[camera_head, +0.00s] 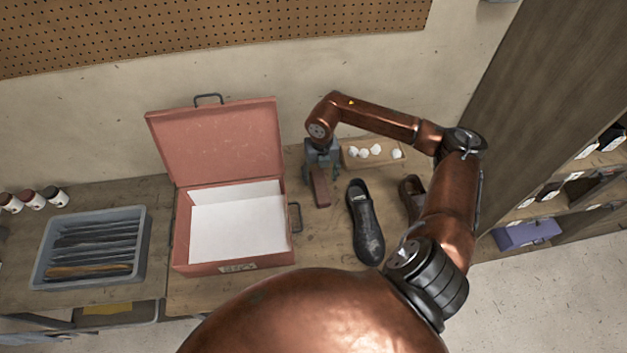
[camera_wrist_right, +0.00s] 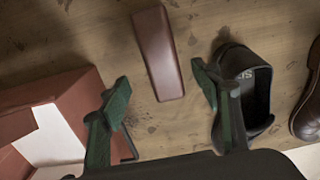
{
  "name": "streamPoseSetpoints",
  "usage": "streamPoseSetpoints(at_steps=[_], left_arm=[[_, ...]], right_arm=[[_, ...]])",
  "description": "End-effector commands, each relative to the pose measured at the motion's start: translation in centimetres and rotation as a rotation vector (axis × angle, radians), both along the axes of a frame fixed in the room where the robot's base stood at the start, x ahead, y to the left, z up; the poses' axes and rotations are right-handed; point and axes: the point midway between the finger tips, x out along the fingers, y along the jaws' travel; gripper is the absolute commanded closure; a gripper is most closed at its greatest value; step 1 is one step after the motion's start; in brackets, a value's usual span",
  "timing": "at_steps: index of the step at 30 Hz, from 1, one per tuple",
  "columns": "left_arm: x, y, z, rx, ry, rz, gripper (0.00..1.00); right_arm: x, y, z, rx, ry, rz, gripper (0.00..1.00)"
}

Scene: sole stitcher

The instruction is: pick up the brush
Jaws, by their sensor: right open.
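The brush (camera_head: 321,188) is a reddish-brown, narrow block lying on the wooden table between the red box and a black shoe. In the right wrist view the brush (camera_wrist_right: 158,52) lies lengthwise, its near end in the gap between the two green-grey fingers. My right gripper (camera_head: 322,160) points down at the far end of the brush in the head view. It is open, with one finger to each side of the brush in the wrist view (camera_wrist_right: 162,90), and nothing is gripped. The height of the fingertips above the table is hard to tell. My left gripper is not in view.
The open red box (camera_head: 183,240) with white lining stands left of the brush. A black shoe (camera_head: 366,225) is close on the right, with a brown shoe (camera_head: 410,190) beyond. A wooden tray (camera_head: 350,160) of white lumps lies behind. A grey bin (camera_head: 144,240) is far left.

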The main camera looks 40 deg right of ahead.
Motion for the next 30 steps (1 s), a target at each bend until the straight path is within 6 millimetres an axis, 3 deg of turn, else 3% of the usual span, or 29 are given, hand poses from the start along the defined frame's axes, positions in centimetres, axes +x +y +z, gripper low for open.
streamPoseSetpoints(at_steps=[11,18,26,30], left_arm=[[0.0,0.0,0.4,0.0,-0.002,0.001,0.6],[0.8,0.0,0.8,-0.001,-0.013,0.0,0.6],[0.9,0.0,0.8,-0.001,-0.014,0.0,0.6],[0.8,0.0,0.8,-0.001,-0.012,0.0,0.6]], right_arm=[[0.3,-0.1,-3.5,0.003,0.004,0.001,0.42],[0.5,-0.6,-6.9,0.003,0.003,-0.001,0.42],[0.5,-0.6,-7.4,0.002,0.001,0.0,0.42],[0.5,-0.6,-7.4,0.002,0.001,0.0,0.51]])
